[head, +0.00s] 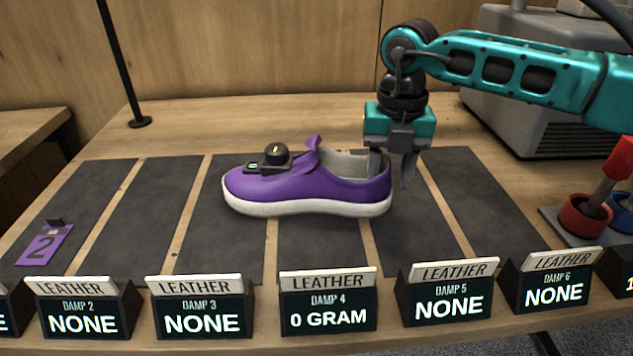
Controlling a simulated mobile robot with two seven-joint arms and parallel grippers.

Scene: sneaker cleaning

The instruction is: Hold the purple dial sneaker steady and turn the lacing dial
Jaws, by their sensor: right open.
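The purple sneaker (318,188) with a white sole stands upright on the dark mats, its toe to the left and its heel to the right. The black lacing dial (275,153) sits on top near the toe, with a small yellow mark on its face. My right gripper (392,178) points down at the sneaker's heel and is open. One finger overlaps the heel collar and the other is outside, behind the heel; I cannot tell whether they touch it. My left gripper is not in view.
Dark mats (180,200) lie in a row on the wooden table. Label stands (327,303) line the front edge. The mats left of the sneaker are mostly clear.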

